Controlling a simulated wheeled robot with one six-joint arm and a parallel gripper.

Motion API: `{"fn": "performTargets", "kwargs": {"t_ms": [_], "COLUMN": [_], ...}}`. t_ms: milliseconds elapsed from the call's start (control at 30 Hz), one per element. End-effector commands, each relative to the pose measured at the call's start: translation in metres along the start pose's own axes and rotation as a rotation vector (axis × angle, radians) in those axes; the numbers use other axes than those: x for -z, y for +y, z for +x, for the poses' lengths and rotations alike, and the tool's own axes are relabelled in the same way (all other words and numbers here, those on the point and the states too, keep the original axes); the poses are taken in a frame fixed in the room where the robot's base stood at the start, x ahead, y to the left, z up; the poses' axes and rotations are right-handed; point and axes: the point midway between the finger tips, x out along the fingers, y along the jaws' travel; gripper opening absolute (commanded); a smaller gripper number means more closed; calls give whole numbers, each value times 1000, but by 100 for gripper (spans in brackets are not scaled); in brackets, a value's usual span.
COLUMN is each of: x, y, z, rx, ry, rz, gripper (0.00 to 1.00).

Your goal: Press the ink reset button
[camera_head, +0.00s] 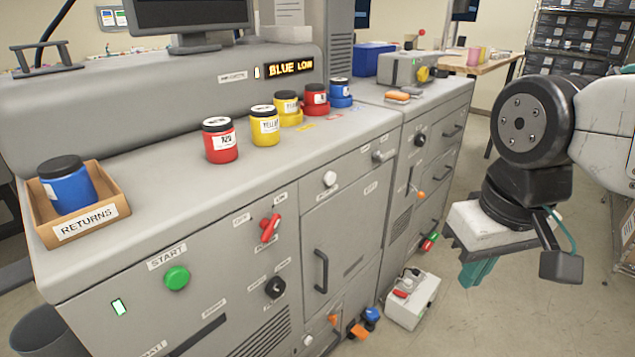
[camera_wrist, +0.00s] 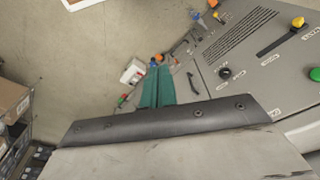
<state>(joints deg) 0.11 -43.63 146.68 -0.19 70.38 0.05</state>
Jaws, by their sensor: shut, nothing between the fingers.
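My gripper (camera_head: 478,272) hangs at the right in the head view, over the floor and apart from the machine. Its teal fingers are together and empty; they also show in the wrist view (camera_wrist: 157,86). No label that I can read says ink reset. A round white button (camera_head: 329,179) with a small unreadable label is on the machine's upper front panel. A large green START button (camera_head: 177,278) is on the front at the left. The display (camera_head: 290,68) reads BLUE LOW.
Red, yellow and blue ink jars (camera_head: 220,140) stand on the machine top (camera_head: 150,170). A blue jar (camera_head: 69,185) sits in the RETURNS box (camera_head: 84,222). A red lever (camera_head: 270,228) and a black knob (camera_head: 275,287) jut from the front. A white box (camera_head: 412,300) stands on the floor.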

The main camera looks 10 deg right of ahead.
Motion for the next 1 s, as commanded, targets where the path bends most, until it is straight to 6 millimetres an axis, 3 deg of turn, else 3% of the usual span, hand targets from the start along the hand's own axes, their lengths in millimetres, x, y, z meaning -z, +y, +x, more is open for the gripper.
{"fn": "performTargets", "kwargs": {"t_ms": [167, 333, 467, 500, 633, 800, 1000], "x": [2, 34, 91, 114, 188, 268, 310], "y": [-2, -27, -60, -68, -75, -49, -12], "z": [1, 9, 19, 23, 41, 80, 123], "rx": [10, 155, 368, 435, 614, 733, 752], "ry": [1, 14, 45, 58, 102, 151, 184], "rz": [6, 100, 299, 384, 704, 1141, 1491], "gripper": [0, 0, 0, 0, 0, 0, 0]}}
